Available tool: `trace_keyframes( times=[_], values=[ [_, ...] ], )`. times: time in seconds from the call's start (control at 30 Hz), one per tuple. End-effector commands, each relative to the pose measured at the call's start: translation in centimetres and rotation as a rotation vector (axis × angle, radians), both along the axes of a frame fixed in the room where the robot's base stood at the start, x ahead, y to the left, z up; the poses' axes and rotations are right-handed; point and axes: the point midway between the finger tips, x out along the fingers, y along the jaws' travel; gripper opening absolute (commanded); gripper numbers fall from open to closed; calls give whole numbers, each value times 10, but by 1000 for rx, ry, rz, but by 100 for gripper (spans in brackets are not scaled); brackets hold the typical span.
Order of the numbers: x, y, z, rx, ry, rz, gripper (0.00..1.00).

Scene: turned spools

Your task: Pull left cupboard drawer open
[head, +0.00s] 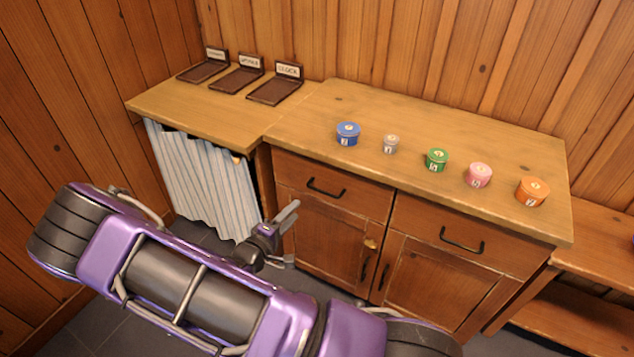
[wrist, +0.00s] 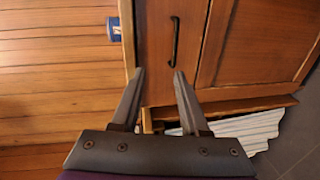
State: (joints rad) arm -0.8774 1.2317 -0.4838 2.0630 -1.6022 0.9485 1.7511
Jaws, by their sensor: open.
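The left cupboard drawer (head: 350,197) is a wooden front just under the counter, and it looks shut. Its dark bar handle (head: 326,188) runs along the middle of the front. In the wrist view the drawer front (wrist: 152,60) shows turned on its side, with the handle (wrist: 175,40) beyond my fingertips, nearer the right finger. My gripper (head: 292,236) is open and empty, in front of the cupboard, left of and below the handle in the head view. In the wrist view my gripper (wrist: 160,74) has both fingers apart, and neither clearly touches the handle.
The counter (head: 330,108) carries several coloured spools, including a blue one (head: 347,134), and three dark labelled stands (head: 275,92). A striped curtain (head: 205,180) hangs left of the cupboard. The right drawer (head: 470,235) looks shut. A low wooden shelf (head: 600,245) stands at the right.

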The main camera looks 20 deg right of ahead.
Motion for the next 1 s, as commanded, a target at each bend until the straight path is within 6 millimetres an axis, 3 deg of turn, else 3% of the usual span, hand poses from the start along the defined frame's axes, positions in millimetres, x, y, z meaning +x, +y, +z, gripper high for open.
trace_keyframes(
  times=[0.1,0.27,0.8,1.0],
  values=[
    [-10,-1,-24,-4,64,9,45],
    [-4,-11,-32,-5,76,10,45],
    [64,-99,-56,-6,72,8,45],
    [83,-123,-62,-5,71,10,45]
  ],
)
